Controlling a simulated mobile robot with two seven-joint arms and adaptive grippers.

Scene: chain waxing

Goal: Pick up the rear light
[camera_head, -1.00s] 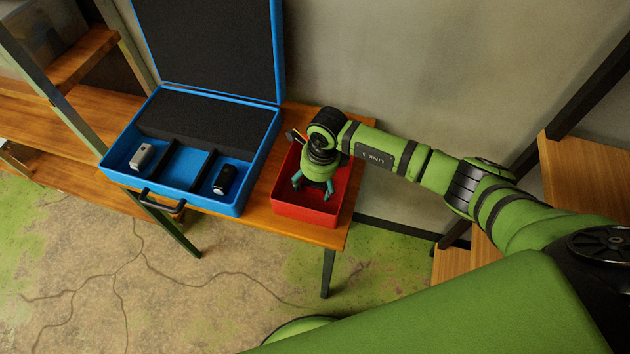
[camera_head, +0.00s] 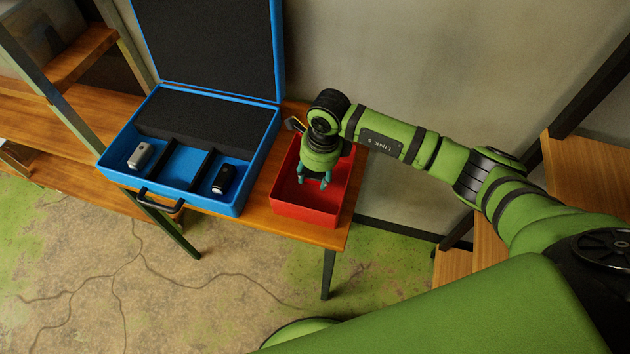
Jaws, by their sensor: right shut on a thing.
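My right gripper (camera_head: 313,181) points down into the red bin (camera_head: 305,211) on the table. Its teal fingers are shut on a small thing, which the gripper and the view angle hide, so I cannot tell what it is. The blue case (camera_head: 191,197) stands open left of the bin. A small grey device (camera_head: 140,156) lies in its left compartment and a small black device (camera_head: 223,179) in its right one. I cannot tell whether either is the rear light. My left gripper is out of view.
The case's raised lid (camera_head: 210,45) stands behind it near the wall. The wooden table (camera_head: 258,213) shows between case and bin. Wooden shelves (camera_head: 60,120) stand at the left and more (camera_head: 590,175) at the right. The case's middle compartment (camera_head: 183,163) is empty.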

